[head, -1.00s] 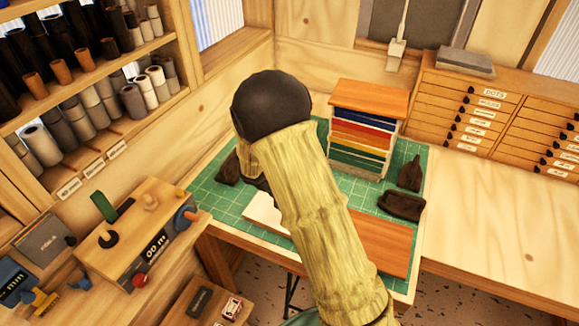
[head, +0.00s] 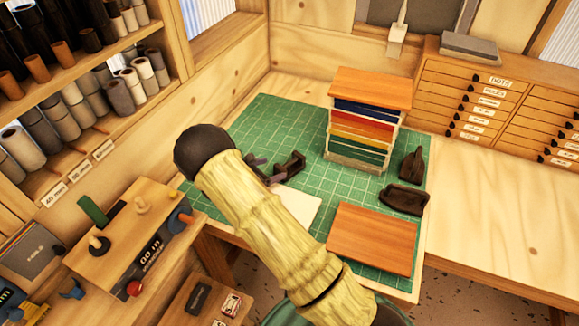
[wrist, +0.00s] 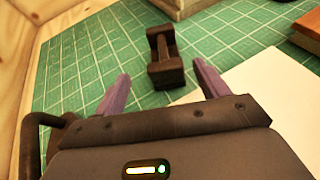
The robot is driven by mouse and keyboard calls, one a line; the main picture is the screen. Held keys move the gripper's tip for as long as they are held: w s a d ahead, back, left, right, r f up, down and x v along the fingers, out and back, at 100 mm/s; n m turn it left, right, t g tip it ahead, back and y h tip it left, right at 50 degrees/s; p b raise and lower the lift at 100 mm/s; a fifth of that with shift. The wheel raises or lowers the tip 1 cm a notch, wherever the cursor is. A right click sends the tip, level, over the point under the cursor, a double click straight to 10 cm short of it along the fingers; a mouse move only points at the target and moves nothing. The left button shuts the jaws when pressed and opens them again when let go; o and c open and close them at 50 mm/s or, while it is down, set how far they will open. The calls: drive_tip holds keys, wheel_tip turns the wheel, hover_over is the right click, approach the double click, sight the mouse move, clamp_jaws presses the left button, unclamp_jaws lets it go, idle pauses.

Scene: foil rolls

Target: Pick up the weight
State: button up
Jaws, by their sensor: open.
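A dark weight (head: 290,165) with a raised bar between two end blocks stands on the green cutting mat, left of the rack of coloured sheets. In the wrist view the weight (wrist: 165,62) is just ahead of my gripper (wrist: 162,76), roughly between the lines of its two purple fingers. The fingers are apart with nothing held between them. In the head view my gripper (head: 259,168) is mostly hidden behind my arm, its visible part close to the weight's left side. Two other dark weights, one upright (head: 411,164) and one lying (head: 403,199), are at the mat's right edge.
The rack (head: 366,120) with a wooden top stands behind and right of the weight. White paper (head: 300,205) and an orange-brown board (head: 372,238) lie at the front of the mat (head: 275,125). A wooden wall rises behind and left. Mat around the weight is mostly clear.

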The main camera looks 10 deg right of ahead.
sight(287, 164)
drive_tip(key=shift+p+x, duration=0.45)
drive_tip(key=shift+x, duration=0.8)
drive_tip(key=shift+s, duration=0.1)
drive_tip(key=shift+d+p, duration=0.35)
drive_tip(key=shift+p, duration=0.05)
drive_tip(key=p+x, duration=0.2)
drive_tip(key=x, duration=0.2)
drive_tip(key=shift+d+r+p, duration=0.15)
drive_tip(key=shift+d+p, duration=0.05)
drive_tip(key=shift+p, duration=0.1)
drive_tip(key=shift+d+f, duration=0.1)
drive_tip(key=shift+f, duration=0.1)
